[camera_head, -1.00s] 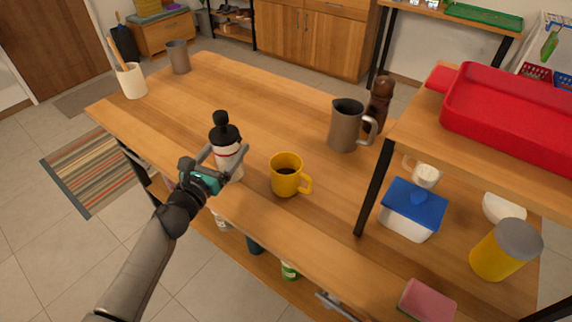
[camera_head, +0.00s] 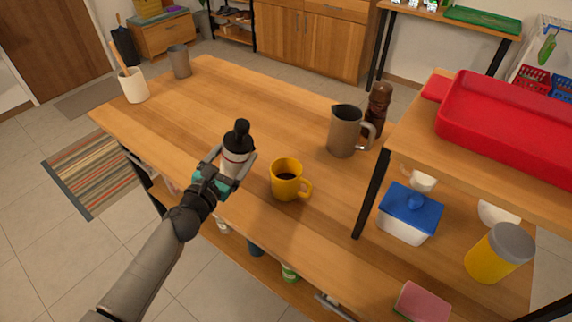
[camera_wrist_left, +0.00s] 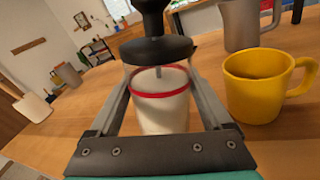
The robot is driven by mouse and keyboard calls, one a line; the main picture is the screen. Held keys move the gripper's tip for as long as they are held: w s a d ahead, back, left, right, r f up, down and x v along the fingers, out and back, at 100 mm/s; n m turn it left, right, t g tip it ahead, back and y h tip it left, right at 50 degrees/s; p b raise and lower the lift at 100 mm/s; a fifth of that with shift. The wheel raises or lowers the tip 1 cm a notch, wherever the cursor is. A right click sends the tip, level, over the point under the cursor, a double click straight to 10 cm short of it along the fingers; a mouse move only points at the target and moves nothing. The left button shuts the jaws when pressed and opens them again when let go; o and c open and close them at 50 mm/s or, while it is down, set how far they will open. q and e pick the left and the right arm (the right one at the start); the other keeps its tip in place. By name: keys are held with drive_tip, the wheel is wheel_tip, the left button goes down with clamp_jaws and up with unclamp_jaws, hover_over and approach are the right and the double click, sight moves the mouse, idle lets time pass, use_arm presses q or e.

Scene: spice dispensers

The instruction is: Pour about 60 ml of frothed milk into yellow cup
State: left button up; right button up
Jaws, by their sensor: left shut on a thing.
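The bottle leans slightly right, close left of the yellow cup (camera_head: 285,183). The bottle appears held at or above the table; the gap to the table cannot be told. The yellow cup stands upright with dark liquid inside, its handle to the right. In the left wrist view, the white bottle (camera_wrist_left: 160,105) stands between the fingers, with the yellow cup (camera_wrist_left: 254,97) beside it, apart. My right gripper is not in view.
A grey metal pitcher (camera_head: 343,132) and a brown grinder (camera_head: 378,108) stand behind the cup on the wooden table (camera_head: 280,112). A shelf with a red tray (camera_head: 505,125) rises at right. A blue-lidded box (camera_head: 409,213) sits under it. The table's left middle is clear.

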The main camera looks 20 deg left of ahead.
sight(249, 153)
use_arm(q)
drive_tip(key=shift+d+r+m, duration=0.15)
drive_tip(key=shift+d+m, duration=0.2)
drive_tip(key=shift+m, duration=0.05)
drive_tip(key=shift+w+d+m+p, duration=0.15)
drive_tip(key=shift+d+m+p, duration=0.35)
drive_tip(key=shift+m+p, duration=0.15)
drive_tip(key=shift+d+r+m+g+y+p, duration=0.25)
drive_tip(key=shift+r+g+y+p, duration=0.05)
drive_tip(key=shift+y+p, duration=0.1)
drive_tip(key=shift+d+r+m+p, duration=0.4)
drive_tip(key=shift+d+m+p, duration=0.1)
drive_tip(key=shift+m+p, duration=0.3)
drive_tip(key=shift+w+d+r+m+y+p, duration=0.1)
drive_tip(key=shift+d+r+m+y+p, duration=0.2)
drive_tip(key=shift+m+p, duration=0.5)
drive_tip(key=shift+a, duration=0.1)
drive_tip(key=shift+r+m+g+p, duration=0.3)
drive_tip(key=shift+m+p, duration=0.1)
drive_tip(key=shift+p, duration=0.15)
drive_tip(key=shift+d+f+m, duration=0.2)
drive_tip(key=shift+f+m, duration=0.2)
drive_tip(key=shift+m, duration=0.3)
idle(0.8)
drive_tip(key=shift+d+r+m+y+p, duration=0.15)
drive_tip(key=shift+r+m+y+p, duration=0.15)
drive_tip(key=shift+m+y+p, duration=0.25)
idle(2.2)
